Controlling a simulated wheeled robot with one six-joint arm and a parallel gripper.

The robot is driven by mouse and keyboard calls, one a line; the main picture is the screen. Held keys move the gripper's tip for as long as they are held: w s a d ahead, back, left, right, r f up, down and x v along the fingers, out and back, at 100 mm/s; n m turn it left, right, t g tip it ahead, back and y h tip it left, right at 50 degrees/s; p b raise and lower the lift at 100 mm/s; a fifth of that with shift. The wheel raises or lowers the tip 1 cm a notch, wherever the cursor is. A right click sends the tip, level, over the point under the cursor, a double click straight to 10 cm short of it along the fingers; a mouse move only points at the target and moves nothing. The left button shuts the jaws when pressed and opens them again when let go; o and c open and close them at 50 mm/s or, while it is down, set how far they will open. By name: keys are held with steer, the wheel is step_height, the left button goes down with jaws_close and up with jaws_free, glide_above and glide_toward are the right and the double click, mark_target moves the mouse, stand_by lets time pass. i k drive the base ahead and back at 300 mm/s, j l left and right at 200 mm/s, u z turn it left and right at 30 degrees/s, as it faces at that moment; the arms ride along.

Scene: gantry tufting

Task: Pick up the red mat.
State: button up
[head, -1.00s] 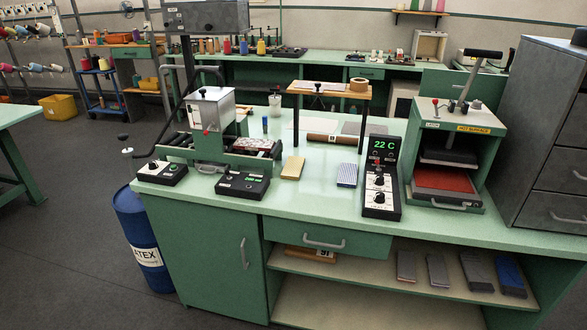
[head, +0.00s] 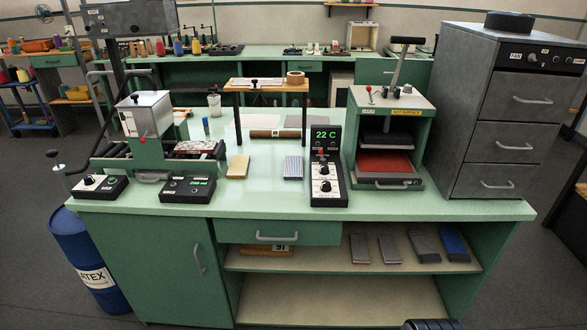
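A flat red piece (head: 384,163) lies in the lower opening of the green press (head: 421,128) marked "hot surface", at the right of the bench. It is the only plain red, mat-like thing I see; whether it is a loose mat or part of the press I cannot tell. A dark plate (head: 386,138) is above it, with a gap between. A red and white patterned piece (head: 196,147) lies on the roller machine (head: 143,118) at the left. My gripper is not in view.
A control box (head: 326,165) reading 22 C stands just left of the press. A grey drawer cabinet (head: 490,125) stands close on its right. A yellow block (head: 238,167) and a blue-white block (head: 293,167) lie on the bench (head: 270,202). Several grey and blue pieces lie on the shelf (head: 330,262) below.

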mark_target(182, 147)
steer(key=i+j+z, duration=0.1)
steer(key=i+j, duration=0.35)
steer(key=j, duration=0.2)
steer(key=i+j+z, duration=0.15)
steer(key=i+j, duration=0.3)
steer(key=j, duration=0.25)
steer(key=i+j+z, duration=0.15)
steer(key=j, duration=0.2)
steer(key=i+j, duration=0.25)
steer(key=j+z, duration=0.05)
steer(key=j, duration=0.05)
